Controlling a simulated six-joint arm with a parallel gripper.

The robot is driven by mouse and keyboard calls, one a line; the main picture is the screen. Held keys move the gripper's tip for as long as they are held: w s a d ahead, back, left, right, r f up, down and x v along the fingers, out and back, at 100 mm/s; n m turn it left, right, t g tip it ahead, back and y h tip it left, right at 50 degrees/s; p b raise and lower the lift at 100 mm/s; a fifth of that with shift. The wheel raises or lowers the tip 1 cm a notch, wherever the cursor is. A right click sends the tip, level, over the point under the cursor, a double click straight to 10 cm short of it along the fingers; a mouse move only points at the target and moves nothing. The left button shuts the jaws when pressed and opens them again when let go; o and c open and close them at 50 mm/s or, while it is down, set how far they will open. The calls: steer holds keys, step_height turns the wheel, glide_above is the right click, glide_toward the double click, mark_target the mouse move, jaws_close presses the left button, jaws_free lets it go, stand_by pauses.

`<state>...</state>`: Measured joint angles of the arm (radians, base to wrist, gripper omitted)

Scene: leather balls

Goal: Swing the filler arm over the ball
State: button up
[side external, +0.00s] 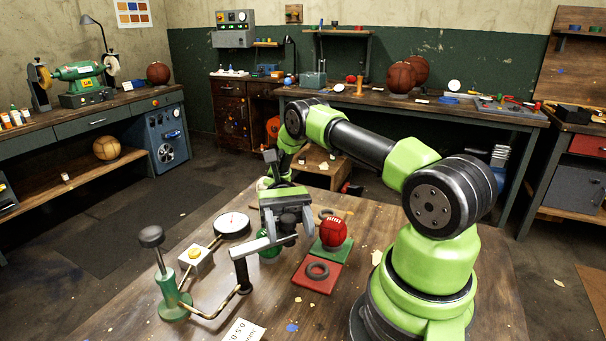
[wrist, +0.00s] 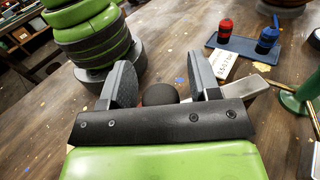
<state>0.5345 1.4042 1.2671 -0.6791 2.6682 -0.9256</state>
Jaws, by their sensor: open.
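The filler arm is a grey bar (side external: 258,245) on a black upright post (side external: 241,273); part of the bar also shows behind a finger in the wrist view (wrist: 261,80). The red ball (side external: 333,230) with pale lacing sits on a green pad, right of the bar's end. My gripper (side external: 288,222) is open over the right end of the bar, pointing down. In the wrist view a dark round knob (wrist: 160,94) lies between the open fingers (wrist: 160,80). Whether the fingers touch it cannot be told. The red ball does not show there.
A pressure gauge (side external: 232,225), a yellow button box (side external: 195,255) and a green pump (side external: 172,295) stand to the left.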

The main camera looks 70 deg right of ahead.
steer(key=m+t+y, duration=0.1)
steer(key=s+a+m+t+y, duration=0.1)
steer(key=t, duration=0.1)
steer(key=shift+s+a+m, duration=0.1)
steer(key=shift+a+m, duration=0.2)
steer(key=s+a+m+t+y, duration=0.1)
steer(key=a+m+t, duration=0.6)
steer(key=t, duration=0.6)
steer(key=s+d+r+g, duration=0.1)
steer(key=s+d+g, duration=0.1)
steer(key=d, duration=0.6)
steer(key=s+a+r+n+t+h, duration=0.1)
steer(key=a+r+n+t+h, duration=0.1)
steer(key=r+n+h, duration=0.5)
steer(key=s+a+r+n+t+h, duration=0.2)
steer(key=a+r+n+h, duration=0.3)
steer(key=r, duration=0.8)
steer(key=n+h, duration=0.3)
steer(key=n, duration=0.1)
steer(key=shift+s+a, duration=0.25)
steer(key=shift+a, duration=0.05)
